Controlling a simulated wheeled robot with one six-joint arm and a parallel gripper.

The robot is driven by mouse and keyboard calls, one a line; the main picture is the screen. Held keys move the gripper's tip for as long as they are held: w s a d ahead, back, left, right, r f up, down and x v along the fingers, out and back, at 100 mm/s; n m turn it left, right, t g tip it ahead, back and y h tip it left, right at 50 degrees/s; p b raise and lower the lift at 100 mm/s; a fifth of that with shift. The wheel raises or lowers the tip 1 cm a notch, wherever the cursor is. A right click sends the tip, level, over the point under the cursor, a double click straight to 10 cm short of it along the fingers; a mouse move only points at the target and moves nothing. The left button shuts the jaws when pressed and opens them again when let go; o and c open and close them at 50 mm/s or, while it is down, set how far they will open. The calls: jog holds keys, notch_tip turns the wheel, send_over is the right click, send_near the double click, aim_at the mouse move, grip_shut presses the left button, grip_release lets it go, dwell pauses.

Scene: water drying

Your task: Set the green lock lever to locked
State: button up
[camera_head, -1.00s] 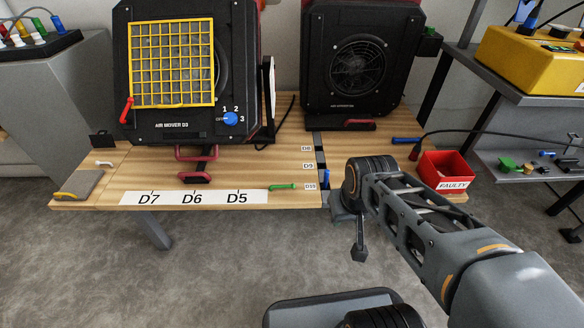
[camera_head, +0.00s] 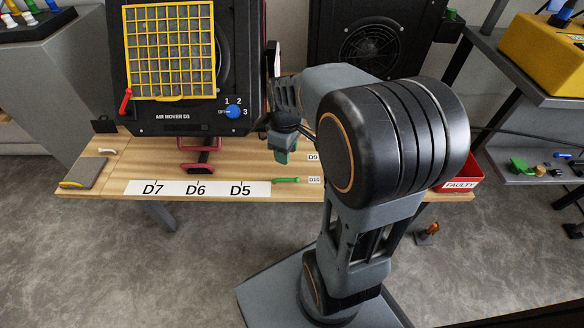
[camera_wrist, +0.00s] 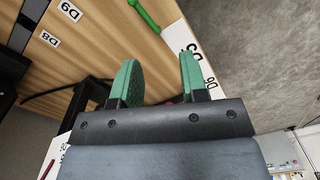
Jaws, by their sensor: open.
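A green lever (camera_head: 286,180) lies near the table's front edge, between the D5 label and the D10 label. It also shows at the top of the wrist view (camera_wrist: 145,14), partly cut off by the frame. My gripper (camera_head: 283,157) has green fingers and hangs above the table just behind the lever, apart from it. In the wrist view, the two fingers (camera_wrist: 160,72) are spread with nothing between them. Part of the gripper is hard to make out in the head view.
The wooden table (camera_head: 230,163) holds an air mover (camera_head: 180,120) with a yellow grille, a red lever and a blue dial. Red handles (camera_head: 200,142) stick out below it. A second black unit (camera_head: 350,40) and a red FAULTY bin (camera_head: 462,172) are partly behind my arm.

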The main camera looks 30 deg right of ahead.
aim_at(297, 179)
jog(key=w+d+f+n+g+p, duration=0.2)
jog(key=w+d+f+n, duration=0.1)
jog(key=w+d+n, duration=0.15)
jog(key=shift+y, duration=0.3)
jog(key=b+x, duration=0.2)
jog(key=x, duration=0.2)
jog(key=b+x, duration=0.1)
jog(key=x, duration=0.3)
jog(key=b+x, duration=0.2)
jog(key=x, duration=0.2)
jog(key=shift+s+d+f+b, duration=0.35)
jog(key=shift+s, duration=0.1)
grip_shut()
